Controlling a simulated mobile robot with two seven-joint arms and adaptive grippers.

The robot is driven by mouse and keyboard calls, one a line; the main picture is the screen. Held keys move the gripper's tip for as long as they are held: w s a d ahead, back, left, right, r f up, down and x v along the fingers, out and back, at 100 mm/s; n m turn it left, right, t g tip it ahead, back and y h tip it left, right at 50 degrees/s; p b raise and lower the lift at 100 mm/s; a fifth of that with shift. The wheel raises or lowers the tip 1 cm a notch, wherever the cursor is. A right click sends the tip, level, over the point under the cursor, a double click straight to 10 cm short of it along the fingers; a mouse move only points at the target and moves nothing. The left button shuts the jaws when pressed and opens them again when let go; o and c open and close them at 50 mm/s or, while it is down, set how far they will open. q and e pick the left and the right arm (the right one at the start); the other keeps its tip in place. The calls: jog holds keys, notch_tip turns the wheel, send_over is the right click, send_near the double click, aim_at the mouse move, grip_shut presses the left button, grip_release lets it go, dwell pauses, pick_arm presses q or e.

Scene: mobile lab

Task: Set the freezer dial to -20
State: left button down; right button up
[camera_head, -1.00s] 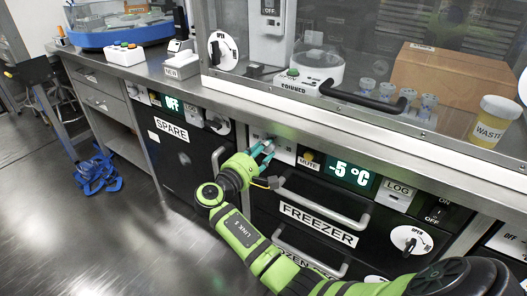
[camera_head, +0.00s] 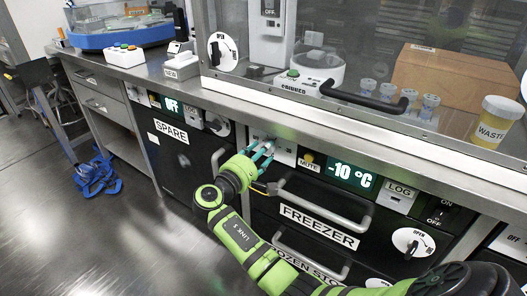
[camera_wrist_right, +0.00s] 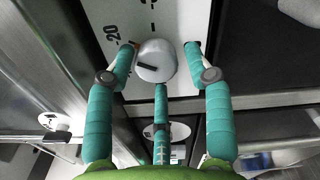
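The freezer dial is a round pale knob (camera_wrist_right: 155,62) with a dark pointer line, in the middle of the right wrist view. A "-20" mark (camera_wrist_right: 112,36) is printed on the white plate up and left of it. In the head view, the freezer display (camera_head: 350,175) reads -10 °C. My right gripper (camera_head: 264,150) is at the dial, hiding much of it there. In the right wrist view its teal fingers (camera_wrist_right: 162,50) stand around the knob. The left finger is close against the knob; the right one shows a small gap. My left gripper is not in view.
The freezer handle (camera_head: 325,205) is just below and right of my right gripper. The mute button (camera_head: 308,158) is close to its right. The steel counter edge (camera_head: 330,136) runs above the panel. The spare unit (camera_head: 180,150) is to the left.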

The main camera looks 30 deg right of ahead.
dwell(0.3)
jog(key=v, duration=1.2)
jog(key=shift+d, duration=0.1)
